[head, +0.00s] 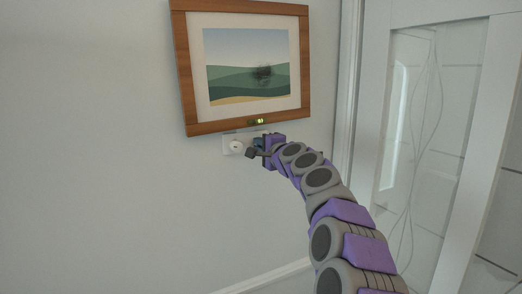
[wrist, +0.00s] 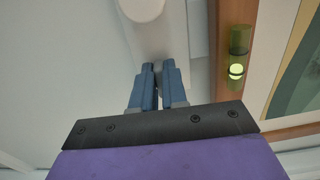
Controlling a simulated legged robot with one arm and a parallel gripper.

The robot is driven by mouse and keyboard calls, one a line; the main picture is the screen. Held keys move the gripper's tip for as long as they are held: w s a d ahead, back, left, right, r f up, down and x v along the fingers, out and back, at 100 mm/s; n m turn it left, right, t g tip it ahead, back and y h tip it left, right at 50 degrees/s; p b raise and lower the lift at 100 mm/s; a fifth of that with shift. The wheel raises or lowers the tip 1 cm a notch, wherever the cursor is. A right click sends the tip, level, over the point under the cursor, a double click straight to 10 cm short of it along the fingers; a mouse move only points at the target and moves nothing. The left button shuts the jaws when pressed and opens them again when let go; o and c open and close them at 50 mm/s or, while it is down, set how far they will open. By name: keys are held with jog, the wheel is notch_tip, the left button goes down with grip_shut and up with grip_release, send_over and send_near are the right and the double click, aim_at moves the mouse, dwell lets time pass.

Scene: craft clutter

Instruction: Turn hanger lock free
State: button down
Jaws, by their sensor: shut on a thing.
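A framed picture (head: 247,62) hangs on the wall, slightly tilted. A small white plate (head: 227,139) with a round white knob (head: 236,147) sits just below the frame; the knob also shows at the top of the wrist view (wrist: 143,8). My gripper (head: 259,145) is at the right part of this plate, right of the knob and under the frame. In the wrist view its blue fingers (wrist: 159,76) are nearly together in front of the white plate. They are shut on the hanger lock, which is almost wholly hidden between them.
A green level vial (wrist: 238,52) with a bright bubble is on the frame's lower edge, close to my fingers. A white door with glass panels (head: 432,130) stands at the right. The wall left of the picture is bare.

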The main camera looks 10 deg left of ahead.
jog(key=shift+a+f, duration=0.2)
jog(key=shift+f, duration=0.1)
jog(key=c, duration=1.4)
grip_release()
jog(key=shift+s, duration=0.15)
jog(key=shift+o, duration=1.2)
jog(key=shift+a+r, duration=0.1)
jog(key=b+v, duration=0.1)
jog(key=v, duration=1.6)
